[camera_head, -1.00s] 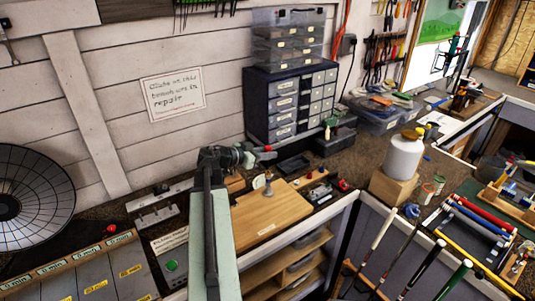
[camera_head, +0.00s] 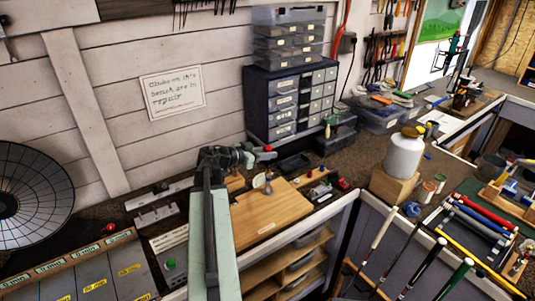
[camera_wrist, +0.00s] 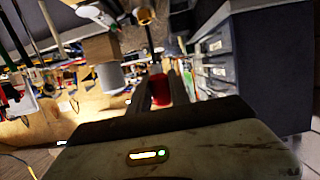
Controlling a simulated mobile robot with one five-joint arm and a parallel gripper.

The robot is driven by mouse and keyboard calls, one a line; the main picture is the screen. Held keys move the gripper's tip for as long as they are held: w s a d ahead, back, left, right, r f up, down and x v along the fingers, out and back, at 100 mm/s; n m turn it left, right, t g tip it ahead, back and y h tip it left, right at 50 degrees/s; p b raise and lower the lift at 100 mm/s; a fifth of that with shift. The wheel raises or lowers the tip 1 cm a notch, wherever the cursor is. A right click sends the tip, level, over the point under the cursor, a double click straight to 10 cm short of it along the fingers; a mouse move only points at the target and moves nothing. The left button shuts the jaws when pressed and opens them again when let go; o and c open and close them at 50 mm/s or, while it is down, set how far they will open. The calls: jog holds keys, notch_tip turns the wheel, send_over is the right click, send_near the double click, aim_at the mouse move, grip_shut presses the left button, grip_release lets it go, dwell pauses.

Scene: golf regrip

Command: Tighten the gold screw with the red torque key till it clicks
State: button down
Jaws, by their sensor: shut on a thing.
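My gripper (camera_head: 258,154) is held above a wooden board on the bench in the head view. It is shut on the red torque key, whose red end (camera_head: 268,148) shows at the jaws. In the wrist view the red handle (camera_wrist: 160,90) sits between my two fingers. A round gold-coloured part (camera_wrist: 144,16) shows beyond the fingers at the top of the wrist view; I cannot tell whether it is the gold screw. A small metal post (camera_head: 268,183) stands on the board below the gripper. Whether the key touches the screw cannot be told.
The wooden board (camera_head: 262,217) lies at the bench's front edge. A dark drawer cabinet (camera_head: 290,105) stands behind the gripper. A white bottle (camera_head: 404,154) on a wooden block (camera_head: 392,190) stands to the right. Small tools lie just right of the board.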

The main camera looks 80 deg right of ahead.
jog(key=shift+f+b, duration=0.55)
jog(key=shift+f, duration=0.05)
jog(key=c, duration=1.1)
grip_release()
jog(key=shift+r, duration=0.1)
jog(key=p+v, duration=0.2)
jog(key=v, duration=0.5)
jog(key=shift+w+a+r, duration=0.1)
jog(key=shift+w+a, duration=0.1)
jog(key=shift+a, duration=0.05)
